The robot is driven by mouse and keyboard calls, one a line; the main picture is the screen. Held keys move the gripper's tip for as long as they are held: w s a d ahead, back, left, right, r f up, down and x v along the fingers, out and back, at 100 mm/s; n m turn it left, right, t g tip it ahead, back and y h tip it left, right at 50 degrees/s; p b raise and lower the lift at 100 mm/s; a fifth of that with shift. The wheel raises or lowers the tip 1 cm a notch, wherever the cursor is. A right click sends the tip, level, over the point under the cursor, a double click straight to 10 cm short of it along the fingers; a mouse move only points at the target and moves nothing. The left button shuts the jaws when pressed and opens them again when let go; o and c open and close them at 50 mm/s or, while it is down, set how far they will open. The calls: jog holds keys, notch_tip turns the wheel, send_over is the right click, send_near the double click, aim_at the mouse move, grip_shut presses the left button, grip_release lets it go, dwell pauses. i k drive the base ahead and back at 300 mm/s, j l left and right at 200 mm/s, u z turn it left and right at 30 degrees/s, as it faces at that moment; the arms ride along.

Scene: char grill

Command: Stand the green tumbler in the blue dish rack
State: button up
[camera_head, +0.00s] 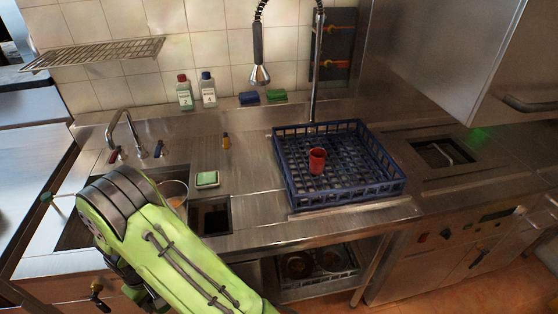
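The blue dish rack (388,188) stands on the steel counter, right of the middle. A red tumbler (317,161) stands upright in it, toward its left-middle part. I see no green tumbler in this view. My green arm covers the lower left and part of the sink. My gripper cannot be made out, so its opening and contents are hidden.
A sink with a tap (126,128) and a round bowl (173,192) lies left. A small dish with a green top (207,179) sits beside it. Two bottles (185,93) stand at the wall. A spray hose (259,60) hangs behind the rack.

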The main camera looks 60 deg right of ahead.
aim_at(351, 166)
jog(key=k+l+z, duration=0.9)
jog(key=l+z, duration=0.2)
jog(key=j, duration=0.1)
